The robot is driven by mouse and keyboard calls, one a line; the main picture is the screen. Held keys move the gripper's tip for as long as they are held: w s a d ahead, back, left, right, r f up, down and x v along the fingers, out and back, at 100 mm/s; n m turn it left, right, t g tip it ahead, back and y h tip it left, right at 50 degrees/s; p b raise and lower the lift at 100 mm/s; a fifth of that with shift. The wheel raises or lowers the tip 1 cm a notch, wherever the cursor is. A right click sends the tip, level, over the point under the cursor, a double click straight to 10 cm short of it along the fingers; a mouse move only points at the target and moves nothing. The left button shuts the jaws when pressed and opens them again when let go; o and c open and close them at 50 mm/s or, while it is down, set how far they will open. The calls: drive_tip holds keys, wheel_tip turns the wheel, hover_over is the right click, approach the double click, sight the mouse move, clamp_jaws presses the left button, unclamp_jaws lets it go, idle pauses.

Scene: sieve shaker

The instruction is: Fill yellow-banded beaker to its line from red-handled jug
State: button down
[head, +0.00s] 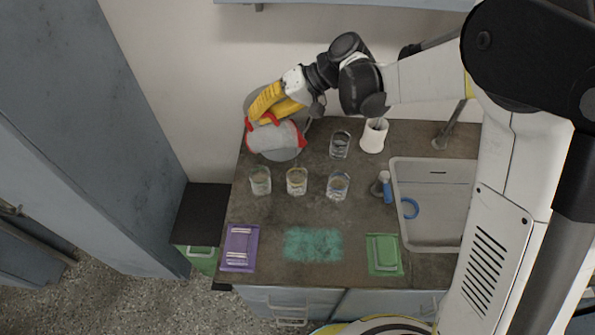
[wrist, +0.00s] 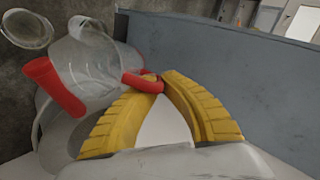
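The red-handled jug (head: 272,140) is at the back left of the counter, a pale see-through body with red parts. It looks tilted, its red-edged end toward the right. My gripper (head: 266,118) is above and behind it. In the wrist view the yellow fingers of my gripper (wrist: 157,80) close around the red handle (wrist: 140,83), and the jug body (wrist: 88,66) is beyond them. I cannot tell whether the jug touches the counter. The middle beaker (head: 297,182) of the front row shows a yellowish band. It stands upright in front of the jug, to its right.
Other beakers stand left (head: 260,181) and right (head: 338,187) of it, and one behind (head: 340,145). A white cup (head: 374,136), a blue-handled brush (head: 387,188) and a sink (head: 443,170) are to the right. A purple tray (head: 239,262), teal mat (head: 312,244) and green tray (head: 383,268) lie in front.

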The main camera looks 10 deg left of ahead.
sight(248, 127)
drive_tip(key=shift+a+f+h, duration=0.3)
drive_tip(key=shift+a+h, duration=0.5)
drive_tip(key=shift+a, duration=0.05)
drive_tip(key=shift+w+f, duration=0.1)
drive_tip(key=shift+f, duration=0.15)
drive_tip(key=shift+d+r+h+p, duration=0.1)
drive_tip(key=shift+r+h+p, duration=0.1)
drive_tip(key=shift+h+p, duration=0.25)
drive_tip(key=shift+a+f+h, duration=0.15)
drive_tip(key=shift+a+h, duration=0.1)
drive_tip(key=shift+a, duration=0.05)
drive_tip(key=shift+m+g+h, duration=0.3)
drive_tip(key=shift+g+h, duration=0.1)
drive_tip(key=shift+h, duration=0.4)
drive_tip(key=f, duration=0.2)
drive_tip(key=a+f+b, duration=0.1)
drive_tip(key=f, duration=0.1)
drive_tip(key=shift+w+a, duration=0.2)
drive_tip(key=w+a+f+m+g+h+b, duration=0.1)
drive_tip(key=a+f+h, duration=0.4)
drive_tip(key=h, duration=0.2)
drive_tip(key=shift+w+a+f, duration=0.15)
drive_tip(key=shift+a+f, duration=0.1)
drive_tip(key=shift+f, duration=0.05)
